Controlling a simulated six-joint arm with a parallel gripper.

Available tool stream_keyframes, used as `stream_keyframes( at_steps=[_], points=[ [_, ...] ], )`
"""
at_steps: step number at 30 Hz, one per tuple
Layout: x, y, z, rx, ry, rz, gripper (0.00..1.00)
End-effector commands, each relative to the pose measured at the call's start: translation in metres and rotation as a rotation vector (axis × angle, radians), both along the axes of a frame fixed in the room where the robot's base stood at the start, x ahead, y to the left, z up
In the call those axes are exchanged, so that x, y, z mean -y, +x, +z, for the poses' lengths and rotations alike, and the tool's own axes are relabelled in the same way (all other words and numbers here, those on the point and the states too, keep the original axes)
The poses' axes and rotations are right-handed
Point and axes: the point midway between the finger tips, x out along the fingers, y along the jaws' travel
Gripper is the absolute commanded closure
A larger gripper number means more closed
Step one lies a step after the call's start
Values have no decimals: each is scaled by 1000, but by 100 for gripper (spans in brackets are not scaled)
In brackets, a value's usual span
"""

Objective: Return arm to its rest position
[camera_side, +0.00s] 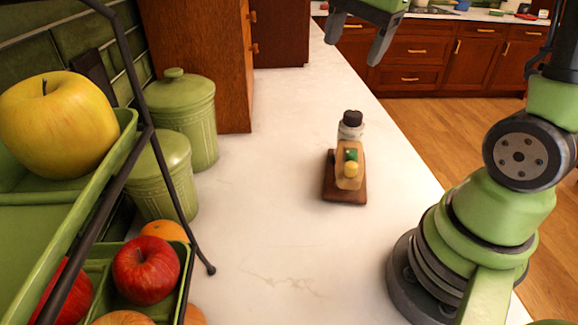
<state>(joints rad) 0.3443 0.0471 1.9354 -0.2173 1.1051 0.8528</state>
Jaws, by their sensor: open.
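My gripper (358,40) is at the top of the view, fingers pointing down and spread apart, with nothing between them. It hangs above the far part of the white counter (270,215). My green arm base stands at the right edge of the counter. A small brown wooden block (343,196) sits on the counter, with a tan piece bearing a green and a yellow part (351,168) on it. A small bottle with a black cap (351,119) stands just behind. The gripper is well apart from these things.
Green lidded canisters (182,110) stand along the left wall. A green tiered fruit stand (120,150) with a black frame holds a yellow apple (58,125) and red apples (146,270) at the near left. A wooden cabinet (200,60) rises behind. The middle counter is largely clear.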

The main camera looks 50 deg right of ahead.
Motion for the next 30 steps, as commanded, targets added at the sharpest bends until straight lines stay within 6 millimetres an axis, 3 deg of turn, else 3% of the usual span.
stream_keyframes(
  at_steps=[1,6,13,18,30],
  points=[
    [-18,-11,11,53,-26,126,30],
    [-66,-53,29,217,-132,557,30],
    [-100,-99,29,395,-277,973,30],
    [-107,-112,26,446,-327,1090,30],
    [-107,-113,25,449,-331,1099,30]
  ],
)
